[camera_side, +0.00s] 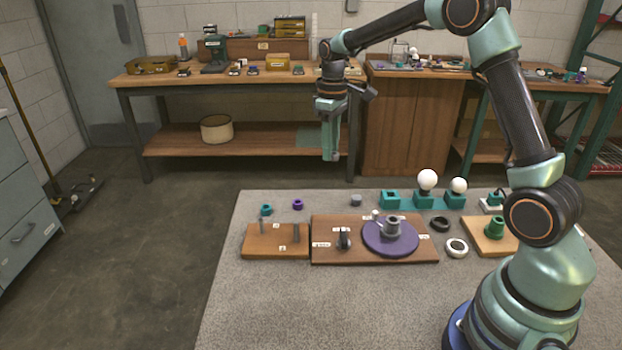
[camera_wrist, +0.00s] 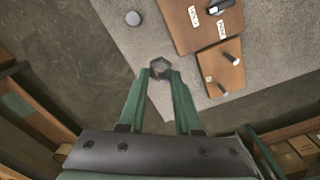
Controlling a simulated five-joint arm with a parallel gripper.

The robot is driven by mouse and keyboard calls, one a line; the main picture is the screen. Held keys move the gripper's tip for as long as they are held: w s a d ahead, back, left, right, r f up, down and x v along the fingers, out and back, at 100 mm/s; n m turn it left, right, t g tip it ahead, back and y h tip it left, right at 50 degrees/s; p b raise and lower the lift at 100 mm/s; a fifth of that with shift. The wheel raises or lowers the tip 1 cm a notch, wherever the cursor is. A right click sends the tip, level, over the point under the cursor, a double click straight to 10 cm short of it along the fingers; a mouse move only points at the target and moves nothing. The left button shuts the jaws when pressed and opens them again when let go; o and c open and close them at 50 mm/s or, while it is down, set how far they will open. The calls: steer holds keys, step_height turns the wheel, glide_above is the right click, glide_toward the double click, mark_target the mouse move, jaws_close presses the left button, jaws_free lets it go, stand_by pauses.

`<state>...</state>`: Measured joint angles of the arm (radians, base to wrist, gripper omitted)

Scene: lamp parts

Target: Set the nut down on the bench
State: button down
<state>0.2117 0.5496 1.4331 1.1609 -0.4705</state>
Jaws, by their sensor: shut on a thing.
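My gripper (camera_side: 333,156) is in the air above the back edge of the grey bench (camera_side: 270,310), pointing down. In the wrist view, my gripper (camera_wrist: 160,74) is shut on a dark grey hexagonal nut (camera_wrist: 160,66) at its fingertips. The nut is too small to make out in the side view. The wrist view shows the bench surface (camera_wrist: 135,50) beyond the fingertips, with the bench edge and dark floor close by.
A peg board (camera_side: 262,240) with two pegs and a brown board (camera_side: 325,250) with a purple disc (camera_side: 375,243) stand on the bench. A teal ring (camera_side: 266,209), a purple ring (camera_side: 297,204) and a small grey piece (camera_side: 356,200) lie behind them. The front left is clear.

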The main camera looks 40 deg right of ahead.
mark_target(328, 210)
step_height(328, 210, down, 15)
steer(key=shift+f, duration=0.15)
stand_by(0.4)
steer(key=shift+f, duration=0.15)
steer(key=c, duration=0.9)
jaws_free()
step_height(328, 210, up, 12)
steer(key=s+a+r+m+t, duration=0.1)
steer(key=s+a+r, duration=0.2)
steer(key=r, duration=0.2)
steer(key=s+a+r+t, duration=0.1)
steer(key=s+a+r, duration=0.1)
steer(key=s+r, duration=0.3)
steer(key=s+a+r+t, duration=0.1)
steer(key=s, duration=0.2)
steer(key=s+a+m+t, duration=0.1)
steer(key=s+a, duration=0.1)
steer(key=s, duration=0.2)
steer(key=s+a+r+m+t, duration=0.1)
steer(key=s+a, duration=0.1)
steer(key=s, duration=0.1)
steer(key=shift+s+r+t, duration=0.25)
steer(key=shift+r+t, duration=0.05)
steer(key=shift+r, duration=0.05)
